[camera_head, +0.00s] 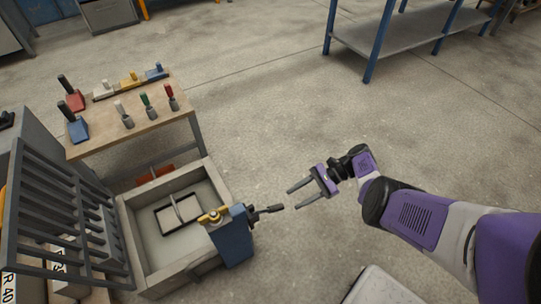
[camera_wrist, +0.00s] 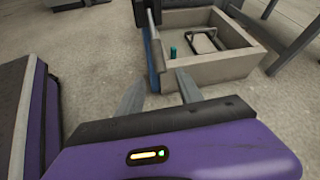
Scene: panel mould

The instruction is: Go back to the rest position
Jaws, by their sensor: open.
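My gripper (camera_head: 303,192) is open and empty, held over bare floor to the right of the panel mould. Its two grey fingers point left in the head view. In the wrist view the fingers (camera_wrist: 160,92) spread apart in front of the mould. The mould (camera_head: 141,246) is a pale box with a dark frame with a handle (camera_head: 178,213) inside it. A blue box (camera_head: 232,238) with a yellow knob and a dark lever (camera_head: 266,210) is fixed at its right side. The lever is close to the fingertips but looks apart from them.
A wooden table (camera_head: 150,132) holds several trowels and coloured-handled tools behind the mould. A grey slatted grille (camera_head: 62,225) stands upright at the mould's left. A blue-legged shelf (camera_head: 400,42) is at the back right. The floor (camera_head: 270,110) between is clear.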

